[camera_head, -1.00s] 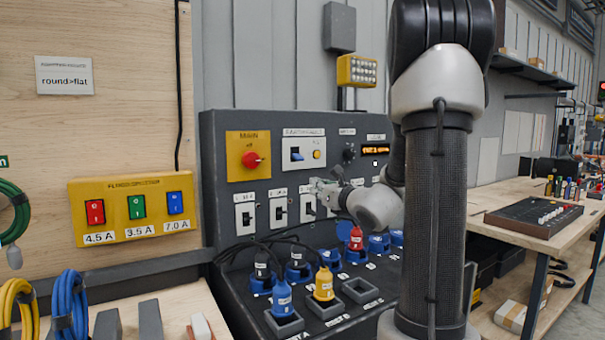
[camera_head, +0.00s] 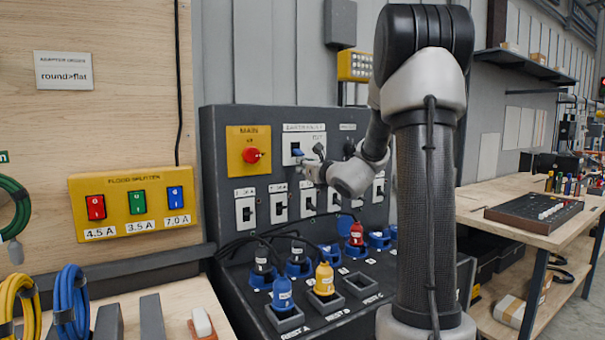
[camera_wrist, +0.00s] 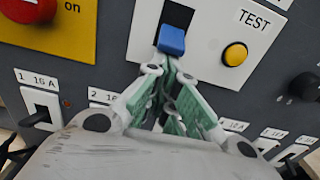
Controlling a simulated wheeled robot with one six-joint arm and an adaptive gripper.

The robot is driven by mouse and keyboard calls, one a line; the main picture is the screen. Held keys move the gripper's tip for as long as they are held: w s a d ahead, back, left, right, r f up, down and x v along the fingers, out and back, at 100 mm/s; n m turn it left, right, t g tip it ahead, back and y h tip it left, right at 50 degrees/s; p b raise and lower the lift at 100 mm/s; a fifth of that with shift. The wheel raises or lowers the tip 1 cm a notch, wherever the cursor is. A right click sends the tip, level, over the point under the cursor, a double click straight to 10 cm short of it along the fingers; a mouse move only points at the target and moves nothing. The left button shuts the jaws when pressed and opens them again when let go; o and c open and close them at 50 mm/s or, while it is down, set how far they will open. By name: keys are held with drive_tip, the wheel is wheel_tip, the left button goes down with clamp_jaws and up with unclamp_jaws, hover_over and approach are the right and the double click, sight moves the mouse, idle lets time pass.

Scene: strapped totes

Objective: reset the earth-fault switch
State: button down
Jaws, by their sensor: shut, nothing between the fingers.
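The earth-fault switch is a white plate (camera_head: 291,145) with a blue lever (camera_wrist: 171,40) on the grey panel. In the wrist view the lever sits at the lower end of its dark slot, with the slot showing above it. A yellow button (camera_wrist: 236,54) marked TEST is to its right. My gripper (camera_wrist: 172,64) is shut and empty, its tips just below the blue lever. I cannot tell whether they touch it. In the head view my gripper (camera_head: 307,164) and wrist cover the lower right of the switch plate.
The red MAIN knob (camera_head: 252,155) on a yellow plate is left of the switch. A row of breakers (camera_head: 279,208) runs below. A black knob (camera_wrist: 305,87) is at the right. Plugs, including a yellow one (camera_head: 324,279), and cables stand on the lower ledge.

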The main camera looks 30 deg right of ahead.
idle(0.4)
drive_tip(key=shift+s+r+g, duration=0.15)
drive_tip(key=shift+r+g, duration=0.05)
drive_tip(key=shift+g, duration=0.2)
drive_tip(key=shift+s+r+g, duration=0.2)
drive_tip(key=shift+r+g, duration=0.05)
drive_tip(key=shift+g, duration=0.15)
drive_tip(key=shift+s+r, duration=0.35)
drive_tip(key=shift+r, duration=0.45)
drive_tip(key=shift+f, duration=0.1)
